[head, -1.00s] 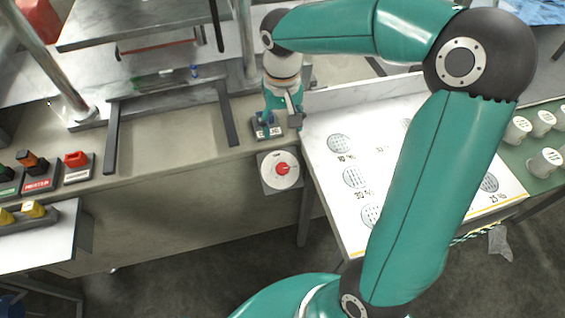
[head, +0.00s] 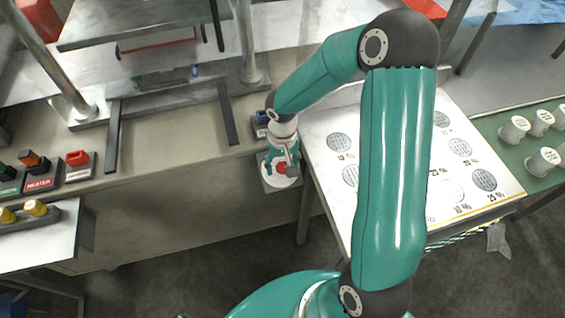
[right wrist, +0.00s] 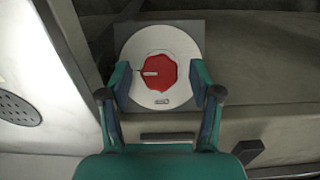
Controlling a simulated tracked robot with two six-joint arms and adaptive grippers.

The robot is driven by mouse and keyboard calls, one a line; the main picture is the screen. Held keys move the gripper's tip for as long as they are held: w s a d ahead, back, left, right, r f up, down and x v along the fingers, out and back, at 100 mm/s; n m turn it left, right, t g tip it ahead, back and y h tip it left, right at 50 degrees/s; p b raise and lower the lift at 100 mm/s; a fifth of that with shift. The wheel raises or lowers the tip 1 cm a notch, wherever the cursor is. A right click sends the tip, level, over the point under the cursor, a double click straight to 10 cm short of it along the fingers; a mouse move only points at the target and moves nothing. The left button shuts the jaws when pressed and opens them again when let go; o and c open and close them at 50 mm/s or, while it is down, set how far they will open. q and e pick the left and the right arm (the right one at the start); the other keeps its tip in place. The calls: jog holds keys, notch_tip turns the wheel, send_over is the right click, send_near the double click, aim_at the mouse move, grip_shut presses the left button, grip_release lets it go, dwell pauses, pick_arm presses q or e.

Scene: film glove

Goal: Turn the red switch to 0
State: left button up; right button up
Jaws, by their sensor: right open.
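The red switch (right wrist: 156,73) is a red knob with a pale pointer mark on a round white dial (right wrist: 136,97) with a grey square plate behind it. The pointer mark points left in the right wrist view. In the head view the dial (head: 272,181) sits on the bench front and the knob is partly hidden by my right gripper (head: 284,168). In the right wrist view my right gripper (right wrist: 163,82) is open, with one finger on each side of the knob and gaps between. The dial's lettering is too small to read. My left gripper is out of view.
A white board (head: 318,126) with grey round spots lies right of the dial. A blue switch (head: 262,117) sits on the bench edge behind it. A red switch block (head: 77,158) and a HEATER switch (head: 40,180) are at the left. White jars (head: 514,128) stand far right.

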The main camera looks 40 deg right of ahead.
jog(key=shift+f, duration=0.15)
jog(key=shift+c, duration=0.3)
jog(key=c, duration=1.1)
